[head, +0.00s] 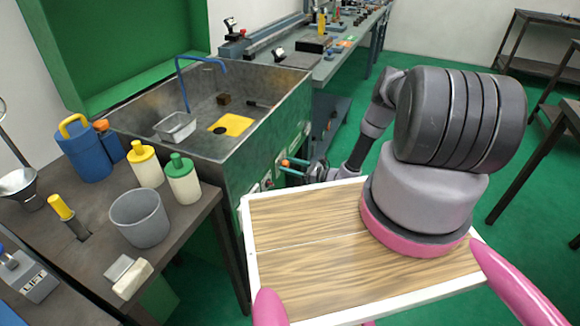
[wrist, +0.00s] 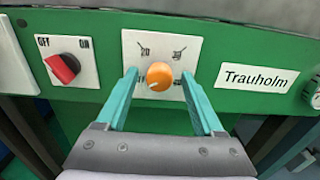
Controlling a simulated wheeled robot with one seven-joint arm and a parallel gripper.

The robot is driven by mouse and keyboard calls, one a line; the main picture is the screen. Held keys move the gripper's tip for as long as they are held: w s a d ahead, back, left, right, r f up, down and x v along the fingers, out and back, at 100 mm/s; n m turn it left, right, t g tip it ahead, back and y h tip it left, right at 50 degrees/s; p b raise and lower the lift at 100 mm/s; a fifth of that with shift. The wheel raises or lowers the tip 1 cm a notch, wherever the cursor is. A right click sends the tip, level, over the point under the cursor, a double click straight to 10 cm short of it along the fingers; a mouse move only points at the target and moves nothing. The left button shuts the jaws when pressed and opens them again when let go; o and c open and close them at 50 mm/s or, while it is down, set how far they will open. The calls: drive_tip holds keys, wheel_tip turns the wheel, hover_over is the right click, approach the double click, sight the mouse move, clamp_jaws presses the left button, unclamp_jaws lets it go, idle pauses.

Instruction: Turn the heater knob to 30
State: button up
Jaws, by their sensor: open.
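The heater knob (wrist: 159,76) is an orange round knob on a white dial plate (wrist: 180,42) on the green panel, in the middle of the wrist view. A small pale mark shows at its lower left. A "20" stands at its upper left and a slanted, hard-to-read label at its upper right; lower labels are partly hidden by my fingers. My gripper (wrist: 159,84) is open, with one teal fingertip on each side of the knob; I cannot tell whether they touch it. In the head view my gripper (head: 294,167) is at the side of the sink cabinet.
A red switch (wrist: 66,67) marked with "ON" is left of the knob, and a "Trauholm" label (wrist: 256,77) and a gauge (wrist: 314,92) are right. The metal sink (head: 215,110) is above the panel. A bench with a grey bucket (head: 140,216) stands at left.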

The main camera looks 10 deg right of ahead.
clamp_jaws()
